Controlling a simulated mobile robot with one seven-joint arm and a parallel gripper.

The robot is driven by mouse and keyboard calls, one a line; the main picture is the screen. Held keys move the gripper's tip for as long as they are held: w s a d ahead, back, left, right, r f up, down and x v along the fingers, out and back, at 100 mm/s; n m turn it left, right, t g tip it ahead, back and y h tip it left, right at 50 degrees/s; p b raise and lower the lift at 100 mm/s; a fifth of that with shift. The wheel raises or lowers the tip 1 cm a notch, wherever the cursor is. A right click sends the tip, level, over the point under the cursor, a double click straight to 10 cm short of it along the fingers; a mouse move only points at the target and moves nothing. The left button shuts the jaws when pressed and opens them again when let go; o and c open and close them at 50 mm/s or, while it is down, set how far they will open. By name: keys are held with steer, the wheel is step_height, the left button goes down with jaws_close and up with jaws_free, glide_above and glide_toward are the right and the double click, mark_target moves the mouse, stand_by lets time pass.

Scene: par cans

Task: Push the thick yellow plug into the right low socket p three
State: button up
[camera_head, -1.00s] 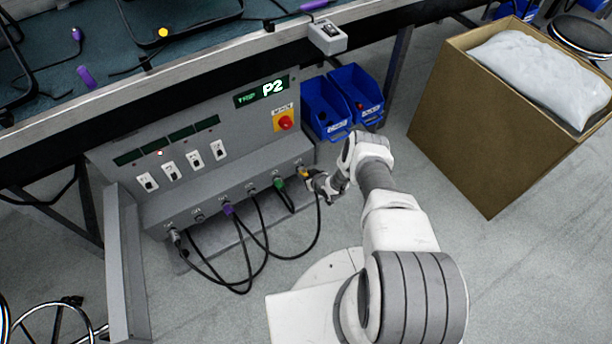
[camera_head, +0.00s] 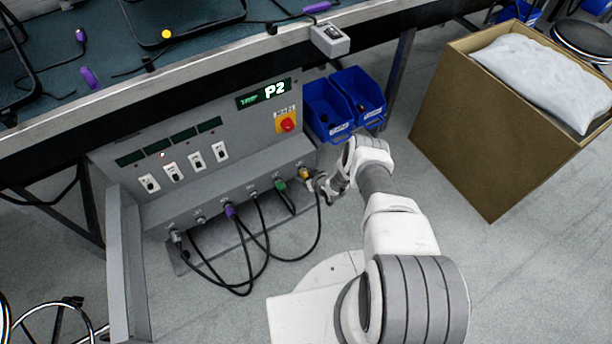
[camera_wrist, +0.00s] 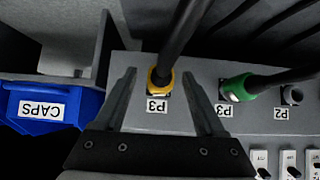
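The yellow plug (camera_head: 304,173) is at the rightmost socket of the grey panel's low row. My gripper (camera_head: 322,184) is just right of the plug in the head view. In the wrist view my gripper (camera_wrist: 158,76) is open, with one finger on each side of the plug and visible gaps between.
A green plug (camera_wrist: 238,88) sits at the neighbouring socket, also labelled P3. A purple plug (camera_head: 230,211) and looping black cables are further left. Blue bins (camera_head: 327,108) stand beside the panel, and a cardboard box (camera_head: 470,135) is at right.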

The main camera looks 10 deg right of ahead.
steer(key=p+v, duration=0.8)
steer(key=v, duration=0.9)
steer(key=shift+s+p, duration=0.2)
steer(key=shift+p, duration=0.1)
steer(key=shift+r, duration=0.1)
